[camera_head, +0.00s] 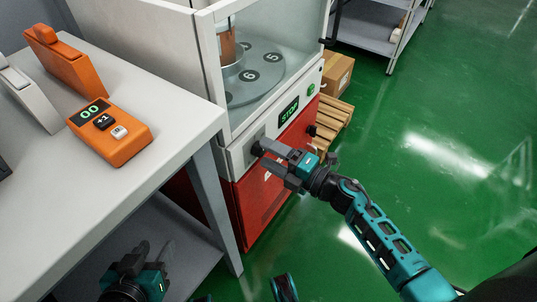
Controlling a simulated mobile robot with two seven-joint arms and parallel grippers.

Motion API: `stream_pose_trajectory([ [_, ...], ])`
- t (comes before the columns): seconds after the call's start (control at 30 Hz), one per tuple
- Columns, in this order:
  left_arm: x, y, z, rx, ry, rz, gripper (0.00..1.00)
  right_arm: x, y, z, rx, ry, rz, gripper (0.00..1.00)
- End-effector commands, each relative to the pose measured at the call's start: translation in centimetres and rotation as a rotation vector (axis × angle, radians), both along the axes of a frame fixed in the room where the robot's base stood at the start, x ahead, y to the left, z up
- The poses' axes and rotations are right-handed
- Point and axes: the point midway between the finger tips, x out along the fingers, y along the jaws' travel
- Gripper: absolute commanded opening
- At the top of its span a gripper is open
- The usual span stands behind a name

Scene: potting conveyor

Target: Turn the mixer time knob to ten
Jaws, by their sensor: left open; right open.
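The mixer (243,146) is a white and red cabinet with a glass front. A display reading STOP (289,110) and a green button (311,89) sit on its front panel. My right gripper (266,154) is open at the left part of this panel, with its fingertips close to a dark knob-like part (257,147). The fingers partly cover that part, so its setting and any contact cannot be told. My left gripper (154,256) is open and empty, low beside the white table and away from the mixer.
The white table (180,112) at left carries an orange counter device (112,132) reading 00 and an orange holder (66,60). A cardboard box (338,73) and a wooden pallet (331,117) stand beside the mixer. Green floor (440,120) is clear at right.

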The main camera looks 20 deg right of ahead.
Motion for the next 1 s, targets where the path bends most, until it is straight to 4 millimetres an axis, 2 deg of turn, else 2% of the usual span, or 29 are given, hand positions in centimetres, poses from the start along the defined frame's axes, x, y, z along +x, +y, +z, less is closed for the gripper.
stream_pose_trajectory([
  [0.13, 0.24, -0.17, 0.33, -0.006, -0.01, 0.001, 0.46, 0.69, 0.56, 0.03, 0.001, 0.0, 0.0, 0.64],
  [0.4, 0.24, -0.2, 0.31, -0.005, -0.008, 0.0, 0.46, 0.77, 0.62, 0.04, 0.001, 0.001, 0.0, 0.64],
  [1.0, 0.2, -0.12, 0.03, -0.003, -0.003, 0.0, 0.46, 0.74, 0.58, 0.03, 0.0, 0.0, 0.0, 0.08],
])
